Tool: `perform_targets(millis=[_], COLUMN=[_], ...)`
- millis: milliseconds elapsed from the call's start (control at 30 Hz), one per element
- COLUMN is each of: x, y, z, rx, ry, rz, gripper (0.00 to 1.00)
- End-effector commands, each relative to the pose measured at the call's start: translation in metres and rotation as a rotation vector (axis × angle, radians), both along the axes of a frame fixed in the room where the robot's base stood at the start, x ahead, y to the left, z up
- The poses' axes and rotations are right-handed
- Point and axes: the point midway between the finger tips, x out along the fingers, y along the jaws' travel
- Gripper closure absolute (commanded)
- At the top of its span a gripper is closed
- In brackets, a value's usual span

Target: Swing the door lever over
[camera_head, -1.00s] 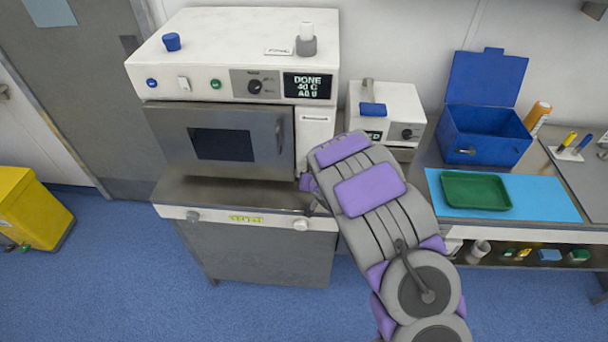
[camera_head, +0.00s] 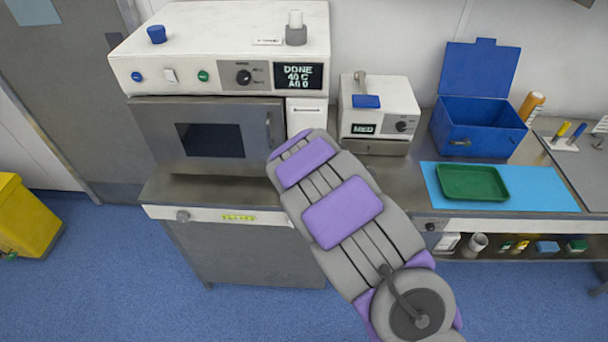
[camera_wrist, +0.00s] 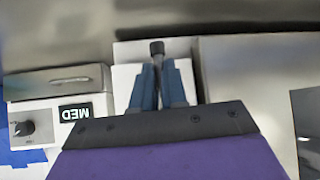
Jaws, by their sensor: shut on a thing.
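The door lever (camera_wrist: 157,47) shows in the wrist view as a short grey shaft with a dark round knob, in front of a white panel. My gripper (camera_wrist: 157,66) is shut on it; its two blue-grey fingers lie either side of the shaft and the knob sticks out past the tips. In the head view my arm hides the gripper and the lever. The grey door (camera_head: 155,130) with a dark window is on the white cabinet machine, left of the white panel (camera_head: 307,112). The door looks closed.
A small white device (camera_head: 378,115) marked MED stands right of my arm and shows in the wrist view. Further right are a blue open box (camera_head: 480,128) and a green tray (camera_head: 472,182). A yellow bin (camera_head: 22,215) stands on the floor at left.

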Motion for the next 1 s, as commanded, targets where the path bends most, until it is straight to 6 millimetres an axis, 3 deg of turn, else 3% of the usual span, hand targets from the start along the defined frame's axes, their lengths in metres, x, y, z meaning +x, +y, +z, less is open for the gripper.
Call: perform_targets(millis=[200,233,500,767,1000], x=[-0.001,-0.001,-0.002,-0.003,-0.021], y=[0.000,0.000,0.000,-0.001,-0.003], z=[-0.001,-0.001,0.000,0.002,0.022], rx=[-0.003,-0.003,-0.001,0.001,0.001], ry=[0.003,0.003,-0.001,-0.002,-0.005], rz=[0.002,0.002,0.001,0.001,0.001], gripper=[1.00,0.86,0.62,0.62,0.62])
